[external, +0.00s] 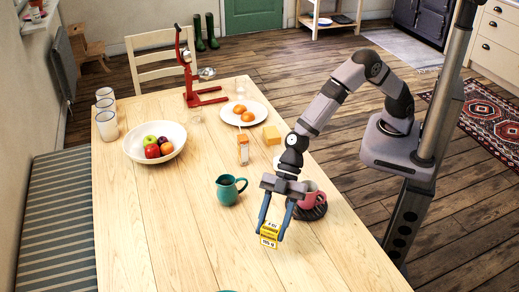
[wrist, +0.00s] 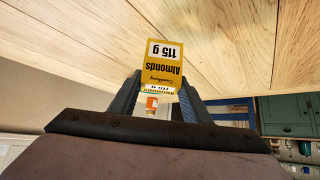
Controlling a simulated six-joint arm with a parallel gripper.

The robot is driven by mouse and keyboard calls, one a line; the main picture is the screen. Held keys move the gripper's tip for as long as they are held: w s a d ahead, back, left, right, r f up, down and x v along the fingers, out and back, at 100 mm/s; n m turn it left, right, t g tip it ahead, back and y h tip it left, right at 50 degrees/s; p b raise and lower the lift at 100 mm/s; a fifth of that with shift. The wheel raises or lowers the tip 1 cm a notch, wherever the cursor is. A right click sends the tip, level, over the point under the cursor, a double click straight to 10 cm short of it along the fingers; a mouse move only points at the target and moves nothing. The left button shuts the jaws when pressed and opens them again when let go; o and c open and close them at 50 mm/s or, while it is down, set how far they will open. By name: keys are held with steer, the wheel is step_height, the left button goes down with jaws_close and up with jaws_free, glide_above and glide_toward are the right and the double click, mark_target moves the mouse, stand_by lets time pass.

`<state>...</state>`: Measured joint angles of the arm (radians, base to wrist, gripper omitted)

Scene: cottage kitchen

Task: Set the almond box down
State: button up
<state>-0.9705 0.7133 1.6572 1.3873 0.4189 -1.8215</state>
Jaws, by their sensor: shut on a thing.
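The almond box (external: 269,235) is small and yellow with white labels. My gripper (external: 271,228) is shut on it, over the front part of the wooden table (external: 170,240). In the wrist view the almond box (wrist: 163,65) sits between the two fingers (wrist: 160,92), and its label reads "Almonds 115 g" upside down. I cannot tell whether the underside of the box touches the table.
A teal jug (external: 228,190) stands left of my gripper, and a pink mug (external: 309,195) on a dark mat to the right. A fruit bowl (external: 145,150), an orange-and-white carton (external: 243,150) and a plate with oranges (external: 257,112) stand farther back. The table's front left is clear.

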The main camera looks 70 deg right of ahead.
mark_target(272, 234)
steer(key=shift+f, duration=1.85)
steer(key=shift+f+b, duration=0.2)
steer(key=shift+b, duration=0.25)
steer(key=o, duration=1.1)
steer(key=shift+r, duration=0.15)
steer(key=shift+r+p, duration=0.15)
steer(key=shift+p, duration=0.3)
steer(key=b+v, duration=0.2)
steer(key=v, duration=1)
